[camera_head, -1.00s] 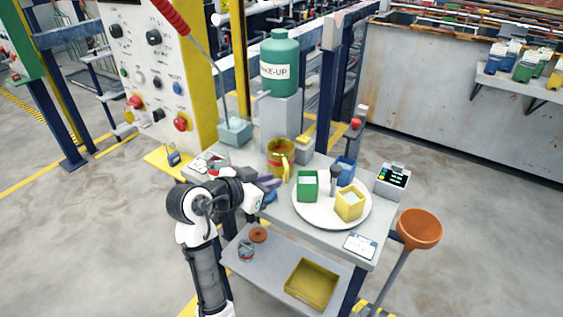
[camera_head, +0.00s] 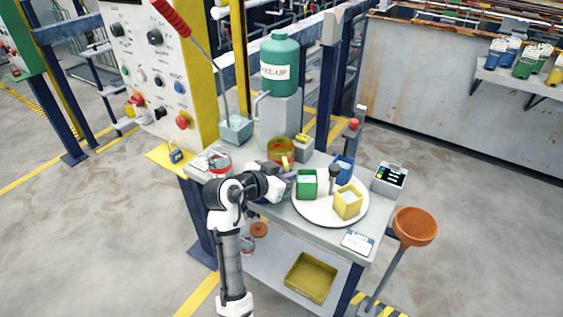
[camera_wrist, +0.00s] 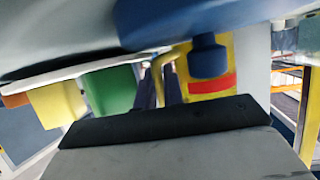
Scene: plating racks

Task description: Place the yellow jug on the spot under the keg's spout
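The yellow jug (camera_head: 281,147) stands on the upper table top, just in front of the grey pedestal under the green keg (camera_head: 279,62). The keg's spout cannot be made out, nor the spot under it. My gripper (camera_head: 289,175) is low over the table at the jug's near side; my wrist hides the jug's lower part. In the wrist view, which looks upside down, the jug (camera_wrist: 218,78) has a red band, and its handle is close to my two dark fingers (camera_wrist: 159,88). A gap shows between the fingers, so they look open. Whether they touch the handle cannot be told.
A white round plate (camera_head: 322,217) holds a green box (camera_head: 306,184) and a yellow box (camera_head: 347,203), close right of my gripper. In the wrist view a blue knobbed object (camera_wrist: 208,57) partly covers the jug.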

